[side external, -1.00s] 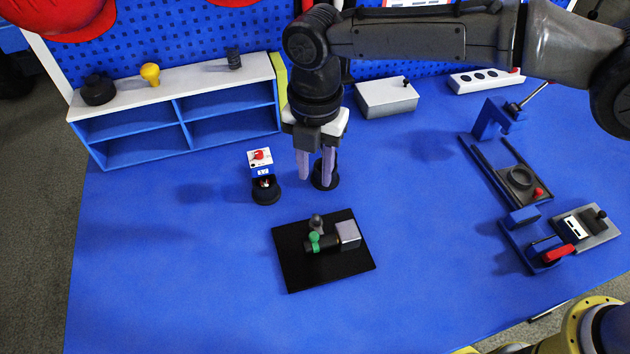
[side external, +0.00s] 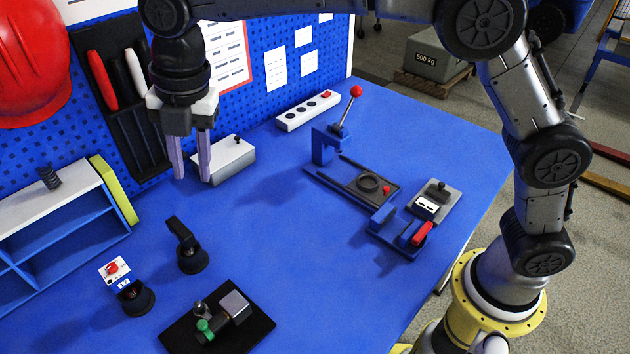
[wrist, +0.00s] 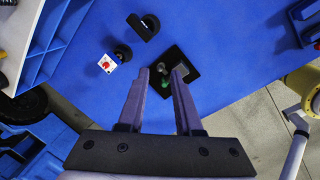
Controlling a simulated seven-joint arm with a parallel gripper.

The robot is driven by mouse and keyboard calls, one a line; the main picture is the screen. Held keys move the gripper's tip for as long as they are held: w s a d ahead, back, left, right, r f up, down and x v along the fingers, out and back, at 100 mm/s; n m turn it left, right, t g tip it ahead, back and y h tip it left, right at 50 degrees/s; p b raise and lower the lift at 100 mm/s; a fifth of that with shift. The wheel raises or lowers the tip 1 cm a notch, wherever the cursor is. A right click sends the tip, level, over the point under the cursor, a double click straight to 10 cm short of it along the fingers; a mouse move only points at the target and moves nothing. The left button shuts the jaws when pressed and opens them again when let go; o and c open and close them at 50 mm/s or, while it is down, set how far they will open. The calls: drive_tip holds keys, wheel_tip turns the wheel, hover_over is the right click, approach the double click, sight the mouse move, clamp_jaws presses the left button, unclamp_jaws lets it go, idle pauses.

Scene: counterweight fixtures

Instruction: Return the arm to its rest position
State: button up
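My gripper (side external: 192,178) hangs fingers down above the back of the blue table, in front of a white box. Its two pale purple fingers are apart, with nothing between them. In the wrist view my gripper (wrist: 162,72) also shows open and empty, its fingertips overlapping the black plate in the picture. A black stand with an upright part (side external: 190,250) is on the table below it, apart from the fingers. My arm reaches in from the right, from a yellow base ring.
A black plate (side external: 178,338) carries a green-knobbed piece and a grey block. A small red-button unit (side external: 118,278) stands left of it. A blue shelf (side external: 75,225), white box (side external: 228,158), power strip (side external: 308,110) and clamp fixture (side external: 360,180) are around.

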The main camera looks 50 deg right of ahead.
drive_tip(key=s+d+r+m+t, duration=0.1)
drive_tip(key=s+d+r+m, duration=0.25)
drive_tip(key=d, duration=0.45)
drive_tip(key=s+d+r+m+t, duration=0.1)
drive_tip(key=s+d+r+m, duration=0.25)
drive_tip(key=d, duration=0.35)
drive_tip(key=s+d+r+m+t, duration=0.1)
drive_tip(key=s+d+r+m, duration=0.2)
drive_tip(key=s+d, duration=0.35)
drive_tip(key=s+d+f+m, duration=0.3)
drive_tip(key=s+f+m, duration=0.2)
drive_tip(key=m, duration=0.3)
drive_tip(key=s+d+f+m+t+h, duration=0.1)
drive_tip(key=s+d+f+m, duration=0.3)
drive_tip(key=s+f+m, duration=0.2)
drive_tip(key=shift+s+d+f+m, duration=0.25)
drive_tip(key=shift+s+m, duration=0.8)
drive_tip(key=shift+m, duration=0.15)
